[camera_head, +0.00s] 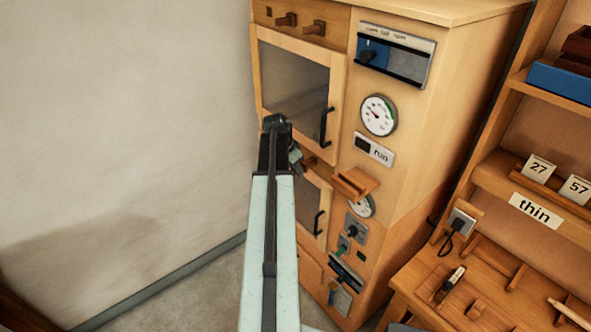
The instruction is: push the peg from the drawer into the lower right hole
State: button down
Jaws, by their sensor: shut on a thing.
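A tall wooden cabinet (430,130) stands ahead of me. My arm reaches up from the bottom of the picture to its front. My gripper (297,157) is at the band between the upper and lower doors. It is shut on a small brown peg (309,163), mostly hidden by the dark jaws; whether its tip is in a hole cannot be told. A small wooden drawer (354,184) sticks out of the cabinet front, to the right of my gripper. Its inside is too small to read. The lower right hole cannot be made out.
The upper glazed door (293,80) and lower door (312,205) have dark handles. A workbench (480,290) stands at right; the left wall is bare.

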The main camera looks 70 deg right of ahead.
aim_at(306, 163)
jog(key=shift+s+d, duration=0.3)
jog(key=shift+d, duration=0.15)
jog(key=shift+s+d, duration=0.5)
jog(key=shift+d, duration=0.25)
jog(key=shift+s+d, duration=0.5)
jog(key=shift+d, duration=0.25)
jog(key=shift+d, duration=0.1)
jog(key=c, duration=1.2)
grip_release()
jog(key=p+v, duration=0.7)
jog(key=v, duration=0.1)
jog(key=shift+s+p, duration=0.15)
jog(key=shift+p, duration=0.15)
jog(key=shift+f, duration=0.1)
